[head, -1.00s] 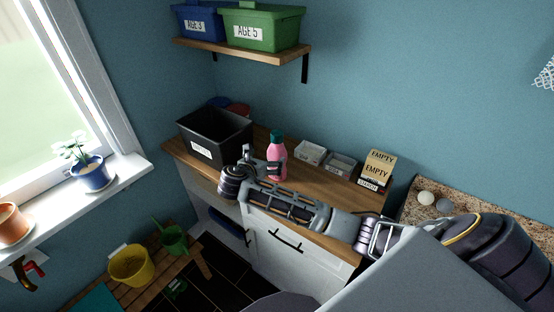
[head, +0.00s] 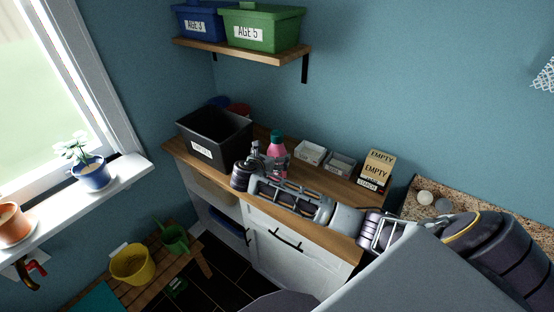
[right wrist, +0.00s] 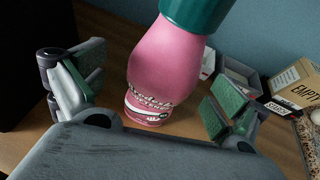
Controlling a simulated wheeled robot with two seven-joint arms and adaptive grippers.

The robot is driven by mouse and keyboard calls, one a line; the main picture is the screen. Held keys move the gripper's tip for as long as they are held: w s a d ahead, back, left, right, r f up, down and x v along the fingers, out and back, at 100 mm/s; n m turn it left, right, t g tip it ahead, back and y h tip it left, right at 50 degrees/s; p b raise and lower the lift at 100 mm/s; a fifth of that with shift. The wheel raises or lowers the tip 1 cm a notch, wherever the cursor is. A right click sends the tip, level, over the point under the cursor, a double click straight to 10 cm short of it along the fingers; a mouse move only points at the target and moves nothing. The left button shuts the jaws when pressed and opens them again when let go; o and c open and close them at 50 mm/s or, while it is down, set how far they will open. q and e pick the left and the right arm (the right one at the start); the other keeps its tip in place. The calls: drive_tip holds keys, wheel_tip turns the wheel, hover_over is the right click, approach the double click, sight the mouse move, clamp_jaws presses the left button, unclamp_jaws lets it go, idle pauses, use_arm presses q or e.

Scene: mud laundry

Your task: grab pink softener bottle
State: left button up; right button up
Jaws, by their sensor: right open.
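The pink softener bottle (head: 276,148) with a dark green cap stands upright on the wooden counter, right of the black bin. My right gripper (head: 270,162) is at the bottle, partly covering its lower half in the head view. In the right wrist view the bottle (right wrist: 165,65) is between the two open fingers of my right gripper (right wrist: 155,100). A gap shows between the bottle and each finger, so it is not gripped. My left gripper is not in view.
A black bin (head: 232,127) stands left of the bottle. Small white trays (head: 311,152) and a box marked EMPTY (head: 378,165) stand to the right on the wooden counter (head: 345,199). A shelf (head: 245,49) with a blue and a green bin hangs above.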

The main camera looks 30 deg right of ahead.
sight(277, 133)
drive_tip(key=x, duration=0.3)
drive_tip(key=shift+s+d+r+p, duration=0.15)
drive_tip(key=shift+r+p, duration=0.05)
drive_tip(key=shift+p, duration=0.15)
drive_tip(key=shift+w+d+f, duration=0.2)
drive_tip(key=shift+w+d, duration=0.05)
drive_tip(key=shift+d, duration=0.05)
drive_tip(key=c, duration=1.1)
drive_tip(key=shift+r+b, duration=0.7)
drive_tip(key=shift+r, duration=4.3)
